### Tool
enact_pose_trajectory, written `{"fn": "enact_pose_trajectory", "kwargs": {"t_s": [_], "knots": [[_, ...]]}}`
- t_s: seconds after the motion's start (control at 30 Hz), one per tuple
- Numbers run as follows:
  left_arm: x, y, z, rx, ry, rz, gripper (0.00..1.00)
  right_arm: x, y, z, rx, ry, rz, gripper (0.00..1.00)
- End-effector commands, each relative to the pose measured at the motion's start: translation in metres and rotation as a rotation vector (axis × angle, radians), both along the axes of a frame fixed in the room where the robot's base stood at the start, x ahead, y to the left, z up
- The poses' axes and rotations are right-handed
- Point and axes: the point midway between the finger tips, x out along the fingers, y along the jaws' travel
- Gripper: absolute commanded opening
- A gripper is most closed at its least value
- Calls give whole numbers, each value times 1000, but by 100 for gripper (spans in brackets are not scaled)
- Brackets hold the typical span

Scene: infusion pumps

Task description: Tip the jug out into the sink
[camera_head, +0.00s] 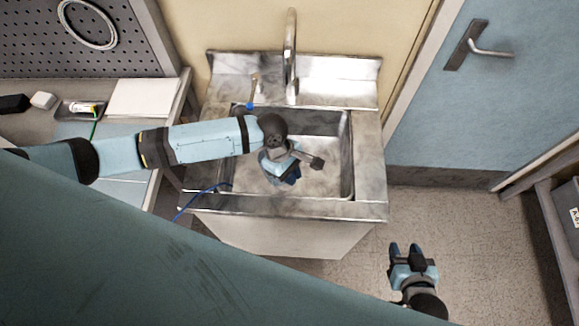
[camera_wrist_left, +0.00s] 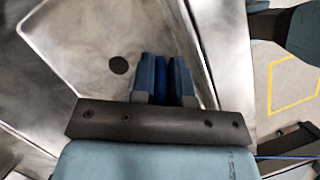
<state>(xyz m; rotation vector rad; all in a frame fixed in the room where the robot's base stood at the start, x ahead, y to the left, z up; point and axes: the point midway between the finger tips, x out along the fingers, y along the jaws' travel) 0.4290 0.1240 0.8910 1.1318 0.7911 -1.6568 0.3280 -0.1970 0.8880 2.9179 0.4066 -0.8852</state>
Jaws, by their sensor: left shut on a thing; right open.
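The steel sink (camera_head: 325,180) stands against the back wall, its basin open. My left gripper (camera_head: 287,179) reaches from the left over the basin and points down into it. In the left wrist view, my left gripper (camera_wrist_left: 165,75) is shut with a narrow blue strip between its fingers. This is likely part of the jug, but the jug's body cannot be made out; the gripper and wrist hide much there. My right gripper (camera_head: 408,258) is open and empty, in front of the sink to the right, over the floor.
The faucet (camera_head: 291,50) rises behind the basin. A bench (camera_head: 185,85) with a white board (camera_head: 144,97) and small items stands left of the sink. A blue cord (camera_head: 190,202) crosses the sink's left front edge. A door (camera_head: 490,100) is at the right, with clear floor before it.

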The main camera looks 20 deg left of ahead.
Motion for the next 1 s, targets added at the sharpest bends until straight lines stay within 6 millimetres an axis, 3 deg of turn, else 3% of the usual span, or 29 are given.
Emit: {"fn": "enact_pose_trajectory", "kwargs": {"t_s": [0.03,0.4,0.47,0.7,1.0], "knots": [[0,-1,5,24,-8,0,0,0,-1,14,-1,-4,-2,43],[0,1,-20,283,-100,-3,0,-2,-8,50,-6,-7,-19,43],[1,3,-25,342,-124,-2,0,-3,-9,49,5,4,-35,43],[2,4,-2,330,-122,-1,0,-4,-7,35,15,22,-54,43],[2,4,18,329,-121,-1,0,0,-7,40,14,8,-47,43]]}}
